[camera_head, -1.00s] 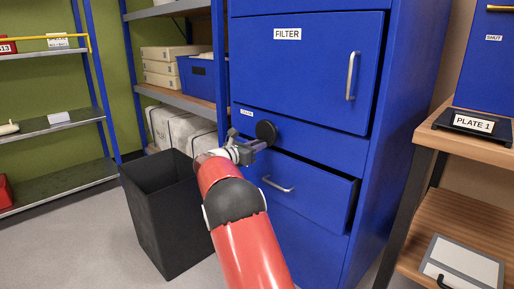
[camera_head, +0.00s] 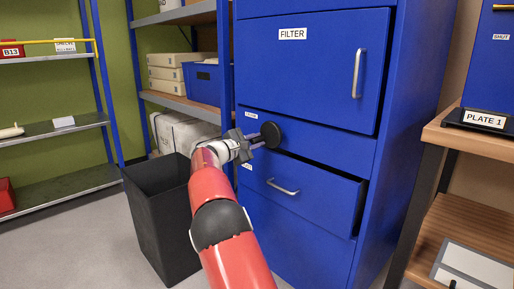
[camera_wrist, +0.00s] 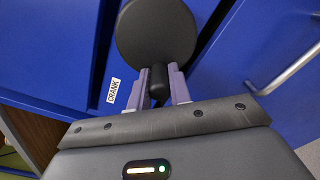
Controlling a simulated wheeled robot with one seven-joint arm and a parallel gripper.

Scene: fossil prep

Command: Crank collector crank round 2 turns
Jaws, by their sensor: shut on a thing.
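The collector crank shows as a round black disc (camera_head: 271,134) on the front of the blue cabinet, below the FILTER door. In the wrist view the disc (camera_wrist: 157,35) fills the top middle, and a short black handle (camera_wrist: 159,80) stands out from its lower part. My gripper (camera_wrist: 160,90) has its two pale purple fingers on either side of this handle and is shut on it. In the head view my gripper (camera_head: 254,142) reaches the crank from the left. A CRANK label (camera_wrist: 113,91) is on the cabinet left of the handle.
A drawer with a silver handle (camera_head: 283,187) stands slightly open below the crank. A black open bin (camera_head: 160,215) stands left of my arm. A wooden bench (camera_head: 462,140) is at the right.

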